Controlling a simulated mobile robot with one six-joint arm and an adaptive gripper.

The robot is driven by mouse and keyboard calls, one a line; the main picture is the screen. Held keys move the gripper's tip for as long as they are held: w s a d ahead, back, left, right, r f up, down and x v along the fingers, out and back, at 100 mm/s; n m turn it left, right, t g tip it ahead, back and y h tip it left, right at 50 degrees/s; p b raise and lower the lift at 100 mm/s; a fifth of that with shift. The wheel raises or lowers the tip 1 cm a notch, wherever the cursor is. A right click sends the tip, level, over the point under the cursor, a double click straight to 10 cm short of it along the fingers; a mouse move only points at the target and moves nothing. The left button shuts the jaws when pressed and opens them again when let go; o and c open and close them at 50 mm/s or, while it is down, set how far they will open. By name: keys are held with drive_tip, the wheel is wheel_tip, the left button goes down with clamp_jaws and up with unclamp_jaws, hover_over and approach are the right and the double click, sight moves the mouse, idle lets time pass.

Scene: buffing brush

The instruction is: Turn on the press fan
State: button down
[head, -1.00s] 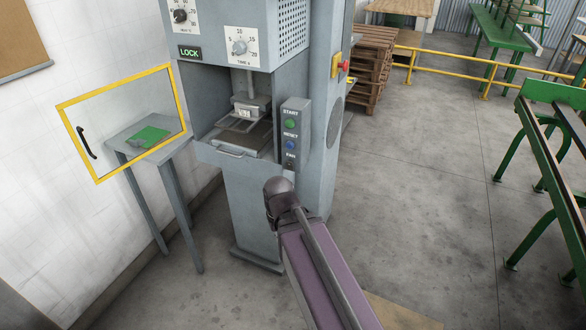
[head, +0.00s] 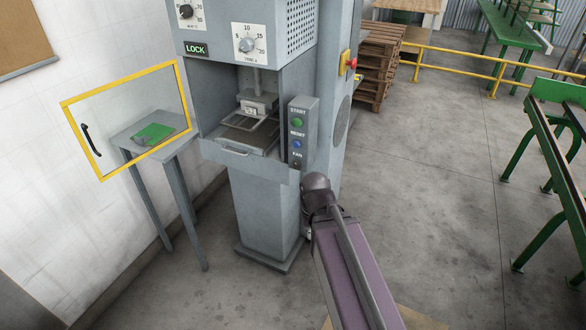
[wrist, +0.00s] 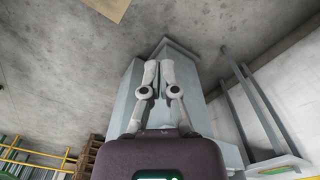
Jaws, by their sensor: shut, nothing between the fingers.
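The grey press (head: 265,195) stands left of centre in the head view. A control box (head: 311,125) on its front right carries a green START button (head: 297,122), a blue RESET button (head: 297,144) and, at the bottom, a FAN label (head: 297,155) with a small switch (head: 297,166) under it. My arm's end is just below and right of that box, and my gripper is hidden behind it in the head view. In the wrist view my gripper (wrist: 160,65) is shut and empty, with its two fingers in front of the grey press body (wrist: 190,75). The FAN switch is not distinguishable there.
A yellow-framed clear guard door (head: 130,115) stands open at left, before a small side table (head: 165,150) with a green cloth (head: 153,134). A red emergency button (head: 351,63) is on the press's right side. Pallets (head: 378,60) stand behind.

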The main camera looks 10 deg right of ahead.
drive_tip(key=w+a+f+m+t+y+b, duration=0.1)
drive_tip(key=w+a+m+t+y+b, duration=0.15)
drive_tip(key=w+a+t+b, duration=0.7)
drive_tip(key=w+a+f+m+t+y+b, duration=0.1)
drive_tip(key=w+a+m+t+y+b, duration=0.2)
drive_tip(key=w+t+b, duration=0.65)
drive_tip(key=d+f+m+h+b, duration=0.1)
drive_tip(key=m+h+b, duration=0.3)
drive_tip(key=m+h, duration=0.2)
drive_tip(key=d+m+h+b, duration=0.2)
drive_tip(key=m+h+b, duration=0.1)
drive_tip(key=m+h, duration=0.4)
drive_tip(key=d+f+m+h+b, duration=0.1)
drive_tip(key=d+m+h+b, duration=0.1)
drive_tip(key=m+h+b, duration=0.2)
drive_tip(key=shift+s+d+f+m+g+h+b, duration=0.1)
drive_tip(key=shift+f+m+g+h+b, duration=0.1)
drive_tip(key=shift+m+h, duration=0.5)
drive_tip(key=shift+s+f+m+g+h+b, duration=0.1)
drive_tip(key=shift+f+m+g+h+b, duration=0.1)
drive_tip(key=shift+m+h, duration=0.4)
drive_tip(key=shift+w+r+y, duration=0.15)
drive_tip(key=shift+y, duration=0.2)
